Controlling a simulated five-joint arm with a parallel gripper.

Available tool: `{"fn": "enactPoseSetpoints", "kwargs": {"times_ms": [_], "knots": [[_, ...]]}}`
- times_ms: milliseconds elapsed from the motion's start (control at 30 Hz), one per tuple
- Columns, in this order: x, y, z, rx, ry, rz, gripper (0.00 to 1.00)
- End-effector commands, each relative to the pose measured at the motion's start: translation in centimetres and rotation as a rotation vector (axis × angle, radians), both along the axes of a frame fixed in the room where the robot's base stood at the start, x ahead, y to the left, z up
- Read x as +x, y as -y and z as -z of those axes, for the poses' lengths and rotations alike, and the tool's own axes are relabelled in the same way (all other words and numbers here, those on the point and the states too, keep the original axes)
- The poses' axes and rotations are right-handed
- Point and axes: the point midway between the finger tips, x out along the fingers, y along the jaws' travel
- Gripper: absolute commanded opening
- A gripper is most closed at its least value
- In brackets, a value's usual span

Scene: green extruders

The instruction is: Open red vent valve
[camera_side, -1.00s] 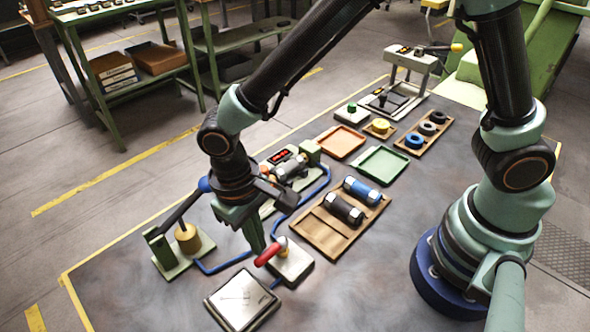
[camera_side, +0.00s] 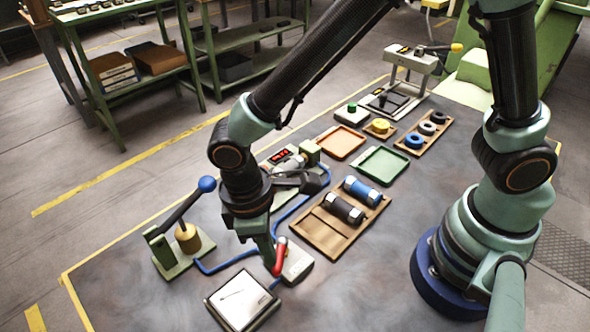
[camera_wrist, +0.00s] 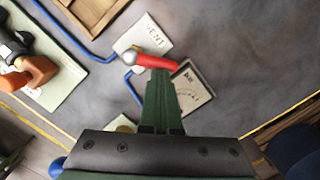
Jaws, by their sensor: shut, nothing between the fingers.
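The red vent valve handle (camera_side: 279,257) is on a small white plate (camera_side: 298,263) at the front of the table. In the side view it points toward the camera. In the wrist view the red handle (camera_wrist: 155,62) runs right from a silver pivot (camera_wrist: 128,56) on the plate marked VENT (camera_wrist: 153,37). My gripper (camera_side: 269,262) is shut and empty, its green fingers low just left of the handle. In the wrist view my fingertips (camera_wrist: 160,76) are right at the handle's near side and seem to touch it; exact contact is hidden.
A square dial gauge (camera_side: 242,301) lies just in front of the valve. A pump with a blue-knobbed lever (camera_side: 207,184) stands to the left. A wooden tray (camera_side: 322,246) with two cylinders is to the right. Blue hoses run along the table. Bare table lies at front right.

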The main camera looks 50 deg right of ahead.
Motion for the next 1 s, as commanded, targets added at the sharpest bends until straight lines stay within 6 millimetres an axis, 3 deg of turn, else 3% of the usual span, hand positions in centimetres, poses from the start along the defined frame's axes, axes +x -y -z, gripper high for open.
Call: {"fn": "enactPoseSetpoints", "kwargs": {"times_ms": [500, 1000], "knots": [[-1.8, 1.0, 0.0, 0.048, -0.029, -0.447, 0.0], [-2.4, 1.8, 0.1, 0.073, -0.036, -0.66, 0.0]]}}
